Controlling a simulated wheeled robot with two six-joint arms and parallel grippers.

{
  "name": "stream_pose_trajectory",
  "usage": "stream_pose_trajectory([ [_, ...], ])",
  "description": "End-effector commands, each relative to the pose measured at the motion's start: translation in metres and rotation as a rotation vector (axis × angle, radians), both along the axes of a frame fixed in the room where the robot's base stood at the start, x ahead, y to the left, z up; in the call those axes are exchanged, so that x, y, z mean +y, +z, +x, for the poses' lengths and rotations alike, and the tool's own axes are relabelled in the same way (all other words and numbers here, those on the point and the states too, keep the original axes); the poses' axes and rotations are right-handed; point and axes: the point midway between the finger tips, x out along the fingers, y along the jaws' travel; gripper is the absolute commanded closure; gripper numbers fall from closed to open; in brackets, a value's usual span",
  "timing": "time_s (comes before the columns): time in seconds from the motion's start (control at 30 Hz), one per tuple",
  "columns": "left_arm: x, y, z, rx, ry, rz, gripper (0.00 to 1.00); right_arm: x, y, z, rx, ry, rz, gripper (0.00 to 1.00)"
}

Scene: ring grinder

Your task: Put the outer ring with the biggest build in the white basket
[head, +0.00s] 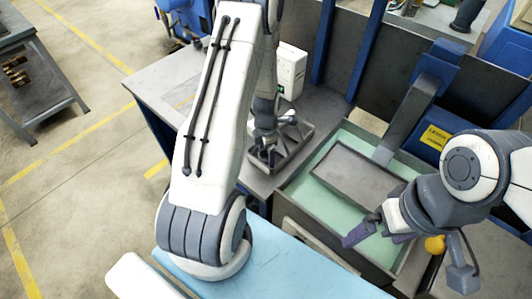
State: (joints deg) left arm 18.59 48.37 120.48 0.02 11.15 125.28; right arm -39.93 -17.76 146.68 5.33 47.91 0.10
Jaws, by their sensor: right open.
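My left gripper (266,138) is over a dark grey divided tray (302,151) on the grey worktable, right of the middle. Small metallic shapes show beside its fingers, but I cannot tell whether they are rings or gripper parts. I cannot tell whether its fingers hold anything. My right gripper (408,262) is at the lower right, its fingers wide apart and empty, near the front right of the pale green machine basin. No outer ring can be made out clearly. I cannot identify a white basket.
A white box (291,70) stands on the worktable (180,84) behind the tray. The machine basin (312,196) holds a grey block (350,175). A yellow round knob (435,245) is beside my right gripper. A light blue surface (290,272) lies in front.

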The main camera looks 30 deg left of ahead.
Motion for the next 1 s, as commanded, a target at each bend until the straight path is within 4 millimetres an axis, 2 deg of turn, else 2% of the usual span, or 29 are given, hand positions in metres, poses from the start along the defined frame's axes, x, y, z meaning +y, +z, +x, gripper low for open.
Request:
stream_pose_trajectory([
  [0.13, 0.0, 0.005, 0.0, 0.0, 0.0, 0.0, 0.0, 0.0, 0.004, 0.0, 0.0, 0.0, 0.0, 0.0],
  [0.23, 0.001, 0.012, 0.001, -0.003, 0.0, 0.001, 0.0, 0.0, -0.001, 0.0, 0.0, 0.0, 0.0, 0.0],
  [0.37, 0.001, 0.033, 0.001, -0.006, 0.0, 0.002, 0.0, 0.0, -0.006, 0.0, 0.0, 0.0, 0.0, 0.0],
  [0.7, 0.0, 0.1, 0.001, -0.005, 0.0, 0.002, 0.0, 0.0, -0.018, 0.0, 0.0, 0.001, 0.0, 0.0],
  [0.83, 0.0, 0.115, 0.001, -0.003, 0.0, 0.0, 0.0, 0.0, -0.02, 0.0, 0.0, 0.001, 0.0, 0.0],
  [1.0, 0.0, 0.123, 0.0, 0.0, 0.0, 0.0, 0.0, 0.0, -0.021, 0.0, 0.0, 0.001, 0.0, 0.0],
])
